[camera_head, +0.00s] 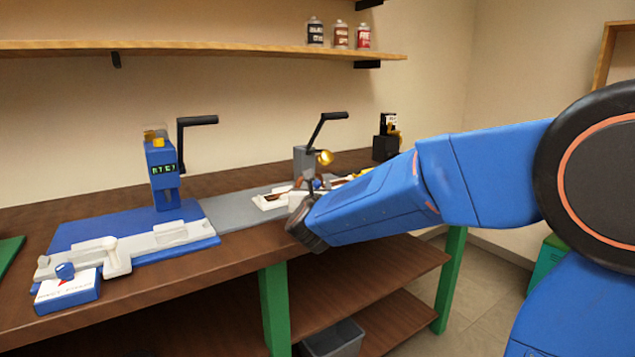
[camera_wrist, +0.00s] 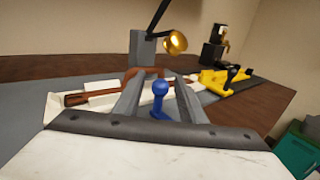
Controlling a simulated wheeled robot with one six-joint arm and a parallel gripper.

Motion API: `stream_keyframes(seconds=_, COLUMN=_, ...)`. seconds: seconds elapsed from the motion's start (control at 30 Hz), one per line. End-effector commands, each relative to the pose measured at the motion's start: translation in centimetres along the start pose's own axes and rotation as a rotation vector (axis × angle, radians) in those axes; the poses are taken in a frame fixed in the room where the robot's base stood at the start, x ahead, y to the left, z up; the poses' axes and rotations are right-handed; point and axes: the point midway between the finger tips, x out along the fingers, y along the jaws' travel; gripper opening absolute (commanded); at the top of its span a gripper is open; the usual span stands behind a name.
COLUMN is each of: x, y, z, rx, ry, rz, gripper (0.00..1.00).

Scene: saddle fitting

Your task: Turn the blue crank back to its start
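A blue crank with a round knob (camera_wrist: 160,88) shows in the middle of the wrist view, between the two fingers of my gripper (camera_wrist: 160,82). The fingers are apart, with a gap on each side of the knob. I cannot tell how deep the knob sits between them. In the head view, my gripper (camera_head: 306,188) is over the grey fixture at the bench's middle, and a small blue bit of the crank (camera_head: 317,183) shows beside it. The rest of the crank is hidden there.
A grey post (camera_head: 304,162) with a black lever and brass lamp stands behind. A white holder with a brown part (camera_wrist: 75,98) lies left; a yellow fixture (camera_wrist: 222,80) is right. A blue press (camera_head: 162,175) and white slide (camera_head: 150,240) occupy the bench's left.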

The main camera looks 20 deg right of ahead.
Motion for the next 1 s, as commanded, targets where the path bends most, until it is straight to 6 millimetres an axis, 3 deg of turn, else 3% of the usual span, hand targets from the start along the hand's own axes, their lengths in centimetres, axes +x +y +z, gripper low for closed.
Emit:
stream_keyframes(seconds=0.23, x=2.6, y=0.0, z=-0.1, rx=-0.002, ry=0.001, rz=0.000, gripper=0.37)
stream_keyframes(seconds=0.6, x=3.0, y=0.0, z=0.0, rx=0.000, ry=0.001, rz=0.000, gripper=0.37)
stream_keyframes(seconds=0.77, x=3.0, y=0.0, z=0.0, rx=0.000, ry=0.000, rz=0.000, gripper=0.01)
stream_keyframes(seconds=1.0, x=3.0, y=0.0, z=0.0, rx=-0.001, ry=0.000, rz=-0.006, gripper=0.00)
